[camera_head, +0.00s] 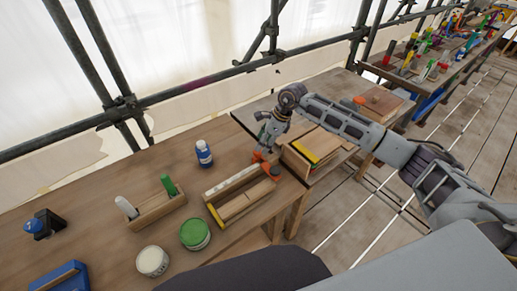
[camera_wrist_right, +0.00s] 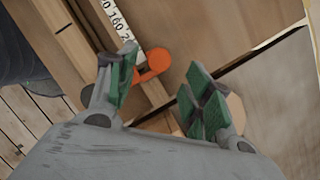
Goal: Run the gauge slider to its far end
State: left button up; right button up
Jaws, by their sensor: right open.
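The gauge is a long wooden frame (camera_head: 222,206) with a white scale strip (camera_head: 231,180), lying on the bench in the head view. The scale with printed numbers also shows at the top of the right wrist view (camera_wrist_right: 118,18). An orange slider (camera_wrist_right: 155,62) with a round end sits beside the scale, close to the left-hand finger; I cannot tell whether they touch. My right gripper (camera_wrist_right: 163,88) is open, its green-padded fingers apart around the slider's side of the frame. In the head view the right gripper (camera_head: 266,154) hovers at the gauge's far end. My left gripper is out of view.
A wooden box with a yellow strip (camera_head: 305,149) stands just right of the gripper.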

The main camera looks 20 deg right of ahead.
aim_at(257, 157)
jog(key=shift+p+x, duration=0.35)
jog(key=shift+x, duration=2.35)
grip_shut()
